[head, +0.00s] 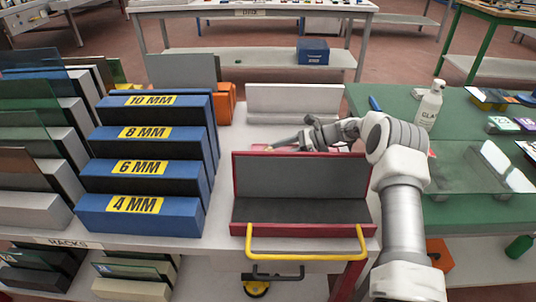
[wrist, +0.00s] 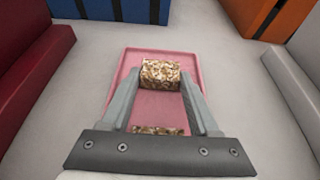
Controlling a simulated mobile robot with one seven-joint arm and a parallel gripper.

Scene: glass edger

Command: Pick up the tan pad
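In the wrist view a tan, brown-speckled pad (wrist: 160,74) lies in a shallow pink tray (wrist: 190,56). A second speckled piece (wrist: 158,130) shows nearer to me, partly hidden by my gripper's mount. My gripper (wrist: 163,76) is open, its two grey fingers reaching over the tray with the far pad between their tips in the picture. I cannot tell whether they touch it. In the head view my gripper (head: 275,148) is low behind the red-framed rack (head: 302,158), which hides most of the tray.
Blue steps marked 4 to 10 MM (head: 141,168) stand left of the rack. A pale block (head: 293,98) and an orange object (head: 226,102) are behind.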

